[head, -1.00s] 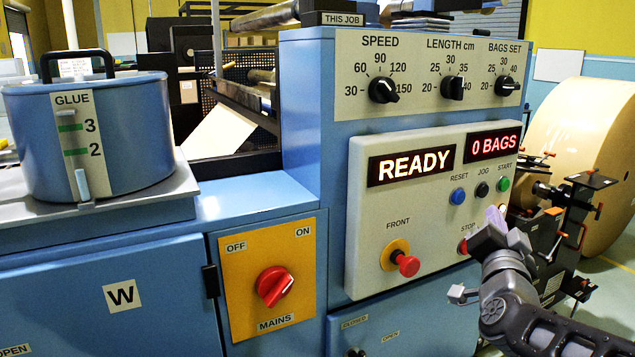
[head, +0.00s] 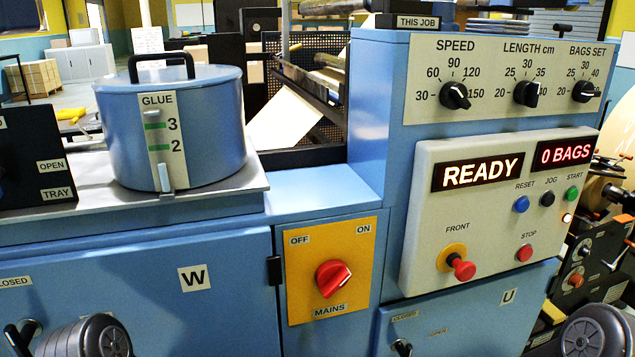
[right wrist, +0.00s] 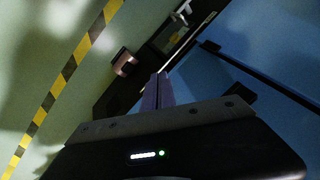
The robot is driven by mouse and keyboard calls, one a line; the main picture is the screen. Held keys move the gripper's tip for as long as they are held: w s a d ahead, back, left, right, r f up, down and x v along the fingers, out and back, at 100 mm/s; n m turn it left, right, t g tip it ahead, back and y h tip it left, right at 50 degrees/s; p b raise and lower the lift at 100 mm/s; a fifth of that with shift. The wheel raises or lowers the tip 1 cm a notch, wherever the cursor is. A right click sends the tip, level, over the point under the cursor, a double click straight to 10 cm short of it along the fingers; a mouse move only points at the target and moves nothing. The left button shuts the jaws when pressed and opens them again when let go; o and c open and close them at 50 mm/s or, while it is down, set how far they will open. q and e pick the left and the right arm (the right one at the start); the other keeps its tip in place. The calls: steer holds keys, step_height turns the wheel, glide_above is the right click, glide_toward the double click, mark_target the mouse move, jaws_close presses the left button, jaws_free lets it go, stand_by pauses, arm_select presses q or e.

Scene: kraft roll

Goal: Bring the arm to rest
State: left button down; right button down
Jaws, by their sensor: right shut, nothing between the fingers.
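My right gripper (right wrist: 160,92) shows in the right wrist view with its two fingers together and nothing between them. It is apart from the blue machine side (right wrist: 265,60) and above the floor (right wrist: 50,40). In the head view only a round grey joint of my right arm (head: 595,333) shows at the bottom right corner; the gripper itself is out of that view. A similar grey part of my left arm (head: 92,338) shows at the bottom left, and the left gripper is not in view.
The control panel (head: 420,235) reads READY and 0 BAGS. The red mains switch (head: 333,278) points toward ON. A blue glue pot (head: 215,130) stands on the left ledge. Door handles (head: 400,347) stick out low. A yellow-black floor stripe (right wrist: 65,75) runs beside the machine.

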steer(key=s+a+f+g, duration=0.1)
steer(key=s+a+f, duration=0.1)
steer(key=s, duration=0.4)
steer(key=s+a+f+n+g+p, duration=0.1)
steer(key=s+a+f+g, duration=0.1)
steer(key=s, duration=0.4)
steer(key=shift+s+a+f+g+y+p, duration=0.2)
steer(key=shift+a+g+y+p, duration=0.15)
steer(key=shift+a, duration=0.45)
